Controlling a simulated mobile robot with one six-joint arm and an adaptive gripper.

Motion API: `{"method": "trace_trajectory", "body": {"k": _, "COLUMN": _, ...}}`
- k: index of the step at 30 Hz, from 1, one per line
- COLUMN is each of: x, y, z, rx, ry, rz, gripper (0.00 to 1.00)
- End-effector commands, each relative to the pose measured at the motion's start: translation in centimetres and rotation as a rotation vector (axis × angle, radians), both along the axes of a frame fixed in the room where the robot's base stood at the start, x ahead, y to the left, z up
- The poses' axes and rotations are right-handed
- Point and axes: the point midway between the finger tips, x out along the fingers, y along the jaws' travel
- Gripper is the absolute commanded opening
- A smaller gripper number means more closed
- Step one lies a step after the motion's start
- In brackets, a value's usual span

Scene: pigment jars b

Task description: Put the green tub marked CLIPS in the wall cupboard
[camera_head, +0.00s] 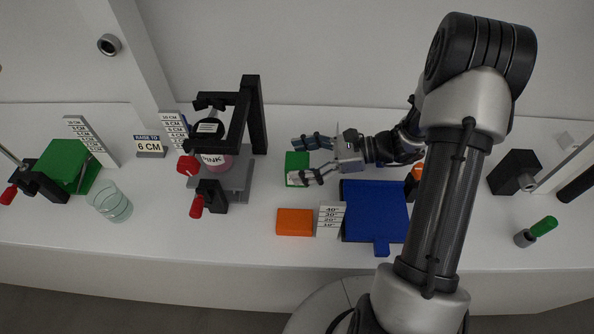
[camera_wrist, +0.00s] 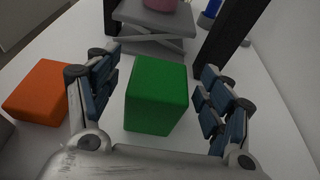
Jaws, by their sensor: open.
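A small green block-shaped thing (camera_head: 291,160) stands on the white bench in the head view, and it also shows in the wrist view (camera_wrist: 155,95). No CLIPS lettering is readable on it, so I cannot tell if it is the tub. My gripper (camera_head: 302,162) is open, with one finger on each side of the green thing. In the wrist view my gripper (camera_wrist: 160,80) shows gaps between both fingers and its sides. A larger green box (camera_head: 68,166) stands at the far left, with no readable marking. I cannot make out a wall cupboard in either view.
An orange block (camera_head: 294,222) and a blue board (camera_head: 374,212) lie near the bench front. A black stand with a PINK jar (camera_head: 213,160) is left of the gripper. A glass beaker (camera_head: 112,204) stands further left; a black block (camera_head: 514,172) is at right.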

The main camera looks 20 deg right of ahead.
Motion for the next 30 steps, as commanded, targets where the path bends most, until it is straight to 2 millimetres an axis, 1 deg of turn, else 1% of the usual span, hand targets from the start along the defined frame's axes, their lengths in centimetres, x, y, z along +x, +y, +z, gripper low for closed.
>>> {"method": "trace_trajectory", "body": {"k": 1, "x": 0.14, "y": 0.54, "z": -0.27, "rx": 0.000, "ry": 0.000, "rz": 0.001, "gripper": 0.73}}
{"method": "trace_trajectory", "body": {"k": 3, "x": 0.29, "y": 0.95, "z": -0.35, "rx": 0.000, "ry": 0.000, "rz": 0.000, "gripper": 0.73}}
{"method": "trace_trajectory", "body": {"k": 11, "x": 0.36, "y": 1.05, "z": -0.31, "rx": 0.000, "ry": 0.000, "rz": -0.001, "gripper": 0.73}}
{"method": "trace_trajectory", "body": {"k": 30, "x": 0.36, "y": 1.03, "z": -0.33, "rx": 0.000, "ry": 0.000, "rz": -0.001, "gripper": 0.30}}
